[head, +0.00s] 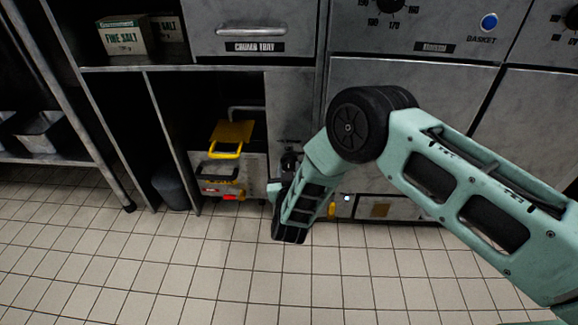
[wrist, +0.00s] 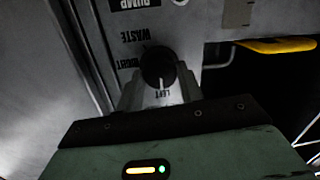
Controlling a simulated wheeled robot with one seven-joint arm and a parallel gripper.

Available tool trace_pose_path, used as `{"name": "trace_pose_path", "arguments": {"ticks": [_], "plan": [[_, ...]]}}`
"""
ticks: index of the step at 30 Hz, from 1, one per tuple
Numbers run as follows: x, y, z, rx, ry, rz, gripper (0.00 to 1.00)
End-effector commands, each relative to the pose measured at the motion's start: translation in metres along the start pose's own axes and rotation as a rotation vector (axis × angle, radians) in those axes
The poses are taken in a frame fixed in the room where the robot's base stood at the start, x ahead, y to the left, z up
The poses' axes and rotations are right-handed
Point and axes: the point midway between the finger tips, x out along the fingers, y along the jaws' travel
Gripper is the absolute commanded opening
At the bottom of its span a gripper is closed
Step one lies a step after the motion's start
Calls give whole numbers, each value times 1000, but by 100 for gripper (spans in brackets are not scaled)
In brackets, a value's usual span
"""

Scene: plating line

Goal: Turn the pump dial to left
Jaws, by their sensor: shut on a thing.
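The pump dial (wrist: 157,63) is a round black knob on a grey metal panel in the wrist view. Its white pointer mark faces down in the picture, at the LEFT label. The WASTE and RIGHT labels show to its left, and an upside-down PUMP sign is above it. My gripper (wrist: 158,80) has a pale finger on each side of the knob and is shut on it. In the head view my gripper is mostly hidden behind my own wrist, low in front of the cabinet panel.
An open bay holds a yellow-handled fitting (head: 229,138), which also shows in the wrist view (wrist: 278,46). A drawer labelled CRUMB TRAY (head: 252,28) is above. A salt box (head: 128,36) stands on the upper left shelf. The tiled floor (head: 150,265) in front is clear.

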Motion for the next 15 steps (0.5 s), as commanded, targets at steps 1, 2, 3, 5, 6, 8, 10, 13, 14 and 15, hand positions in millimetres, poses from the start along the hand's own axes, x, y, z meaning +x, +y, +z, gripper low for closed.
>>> {"name": "trace_pose_path", "arguments": {"ticks": [1,2,3,5,6,8,10,13,14,15], "plan": [[-1,-1,0,-14,-4,-2,14],[-1,-1,0,-20,-5,-2,14],[-1,-1,1,-27,-5,-1,14],[-1,-1,1,-36,-6,0,14],[-1,-1,1,-41,-7,1,14],[-1,-1,2,-45,-7,1,14],[-1,-1,2,-47,-7,1,14],[-1,-1,2,-48,-8,1,14],[-1,-1,2,-48,-8,1,14],[-1,-1,2,-48,-8,1,14]]}}
